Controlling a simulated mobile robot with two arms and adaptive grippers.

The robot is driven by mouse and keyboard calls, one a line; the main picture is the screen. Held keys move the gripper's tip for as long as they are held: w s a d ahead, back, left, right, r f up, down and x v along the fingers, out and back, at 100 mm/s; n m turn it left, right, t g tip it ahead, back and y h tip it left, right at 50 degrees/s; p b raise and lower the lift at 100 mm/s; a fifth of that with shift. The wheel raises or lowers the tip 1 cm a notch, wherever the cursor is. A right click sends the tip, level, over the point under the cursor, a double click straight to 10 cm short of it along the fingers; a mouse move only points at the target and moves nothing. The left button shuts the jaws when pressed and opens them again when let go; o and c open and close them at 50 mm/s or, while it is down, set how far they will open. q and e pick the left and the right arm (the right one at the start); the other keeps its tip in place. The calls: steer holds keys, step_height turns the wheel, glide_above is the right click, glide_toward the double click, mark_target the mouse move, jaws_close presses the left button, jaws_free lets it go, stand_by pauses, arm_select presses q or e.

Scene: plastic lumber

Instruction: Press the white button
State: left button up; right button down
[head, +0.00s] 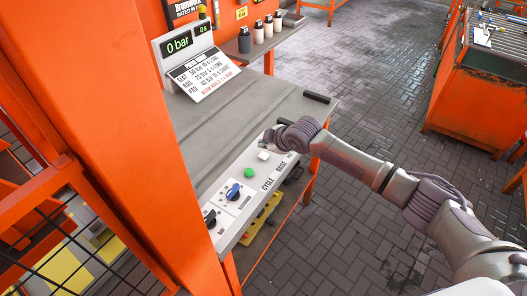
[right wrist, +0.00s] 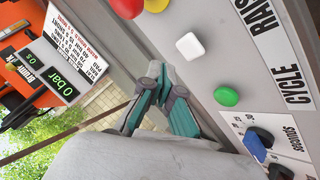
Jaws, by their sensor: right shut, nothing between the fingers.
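The white button (head: 263,155) is a small rounded square on the sloping grey control panel, near the printed word RAISE. It also shows in the right wrist view (right wrist: 190,46), uncovered. My right gripper (head: 272,137) is above the panel, just behind the white button in the head view. In the right wrist view its teal fingers (right wrist: 158,72) are closed together and empty, to the left of and below the white button. A gap to the button shows in the picture; I cannot tell the tips' height above the panel. My left gripper is not in view.
A green button (head: 249,173) sits beside the white one, near CYCLE. Blue (head: 234,192) and black (head: 210,217) knobs are further along. Red (right wrist: 127,5) and yellow (right wrist: 157,4) buttons are on the other side. A display reading 0 bar (head: 178,46) stands behind. An orange post (head: 130,130) blocks the left.

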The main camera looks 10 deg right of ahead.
mark_target(264, 156)
step_height(264, 156, up, 3)
steer(key=shift+r+p, duration=0.2)
steer(key=shift+p, duration=1.05)
steer(key=shift+f, duration=0.1)
